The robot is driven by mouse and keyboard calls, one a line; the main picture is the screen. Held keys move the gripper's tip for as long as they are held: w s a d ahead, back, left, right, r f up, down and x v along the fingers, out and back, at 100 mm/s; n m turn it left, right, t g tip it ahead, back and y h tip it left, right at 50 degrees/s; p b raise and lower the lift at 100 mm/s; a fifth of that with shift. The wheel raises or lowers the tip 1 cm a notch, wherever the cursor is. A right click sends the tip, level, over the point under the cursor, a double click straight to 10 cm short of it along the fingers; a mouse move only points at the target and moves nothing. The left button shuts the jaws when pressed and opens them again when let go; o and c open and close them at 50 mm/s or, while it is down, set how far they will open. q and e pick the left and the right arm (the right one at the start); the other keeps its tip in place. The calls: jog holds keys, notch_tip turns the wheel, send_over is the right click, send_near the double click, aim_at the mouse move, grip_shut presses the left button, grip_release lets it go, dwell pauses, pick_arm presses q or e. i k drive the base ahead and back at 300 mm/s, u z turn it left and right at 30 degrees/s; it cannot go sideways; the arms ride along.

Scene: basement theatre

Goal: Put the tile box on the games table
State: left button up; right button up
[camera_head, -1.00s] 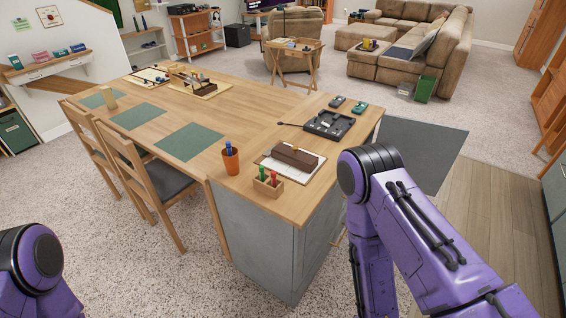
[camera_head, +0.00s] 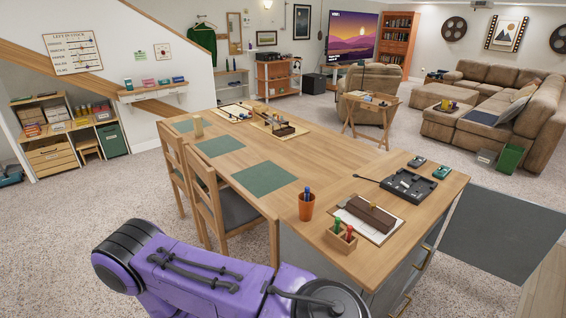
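A long dark-brown box (camera_head: 369,213), which may be the tile box, lies on a white sheet on a board near the front right corner of a large wooden table (camera_head: 320,168). I cannot tell for sure whether this is the games table. A small folding wooden table (camera_head: 366,101) with small items on it stands farther back by the armchair. One of my purple arms crosses the bottom of the view in front of the large table. Neither gripper shows, and nothing visible is touching the brown box.
An orange cup with pens (camera_head: 306,208) and a small wooden holder with coloured markers (camera_head: 341,238) stand near the box. A black tray (camera_head: 408,185) lies behind it. Green mats (camera_head: 263,178) leave the table's middle mostly clear. Two chairs (camera_head: 226,205) line the left side.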

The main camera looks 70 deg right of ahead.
aim_at(325, 150)
jog(key=u, duration=0.55)
jog(key=k, duration=1.6)
jog(key=z, duration=0.5)
